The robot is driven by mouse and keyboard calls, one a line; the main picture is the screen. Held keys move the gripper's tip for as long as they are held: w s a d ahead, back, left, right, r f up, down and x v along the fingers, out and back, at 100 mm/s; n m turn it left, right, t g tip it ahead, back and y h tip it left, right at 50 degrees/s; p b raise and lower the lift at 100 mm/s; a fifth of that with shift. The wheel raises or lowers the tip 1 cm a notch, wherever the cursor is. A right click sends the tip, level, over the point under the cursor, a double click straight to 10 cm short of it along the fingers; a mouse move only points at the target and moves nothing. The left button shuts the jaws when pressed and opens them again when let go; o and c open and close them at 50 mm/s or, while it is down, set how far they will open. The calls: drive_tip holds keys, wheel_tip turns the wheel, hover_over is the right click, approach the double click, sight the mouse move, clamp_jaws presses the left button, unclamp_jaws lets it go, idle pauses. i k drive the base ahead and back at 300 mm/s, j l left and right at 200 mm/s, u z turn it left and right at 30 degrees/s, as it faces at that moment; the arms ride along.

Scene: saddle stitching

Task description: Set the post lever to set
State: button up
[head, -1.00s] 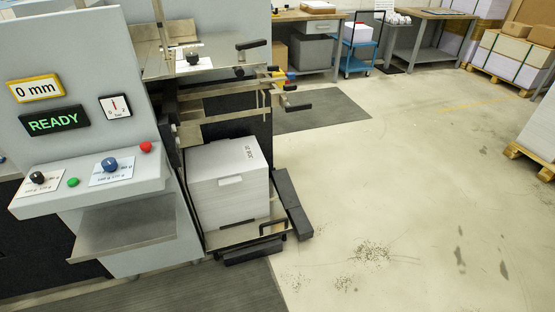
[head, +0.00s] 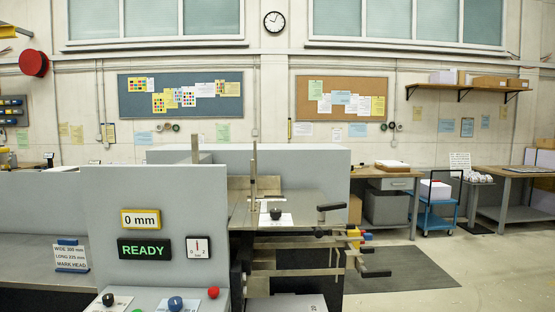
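The machine's steel top (head: 300,203) carries thin upright posts (head: 254,165) in the head view. A black knob (head: 276,213) sits on a white label card (head: 272,220) in front of them. Black-handled levers (head: 331,207) stick out at the right edge of the top, with another black handle (head: 376,274) lower down. I cannot tell which of these is the post lever, and the card's writing is too small to read. My gripper is not in view.
The grey panel (head: 115,215) shows a "0 mm" display (head: 140,219) and a green "READY" display (head: 144,249). Below are a blue knob (head: 175,303) and a red button (head: 213,292). A workbench (head: 385,172) and blue cart (head: 432,213) stand behind right. Floor right of the machine is open.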

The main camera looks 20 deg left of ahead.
sight(321, 209)
drive_tip(key=i+j+u, duration=0.15)
drive_tip(key=i+j, duration=0.2)
drive_tip(key=i, duration=0.15)
drive_tip(key=i+j+u, duration=0.15)
drive_tip(key=i, duration=0.35)
drive_tip(key=i+j+u, duration=0.15)
drive_tip(key=i+j, duration=0.15)
drive_tip(key=i, duration=0.25)
drive_tip(key=i+j+u, duration=0.15)
drive_tip(key=i, duration=0.4)
drive_tip(key=k+l+u, duration=0.1)
drive_tip(key=l+u, duration=0.4)
drive_tip(key=l, duration=0.75)
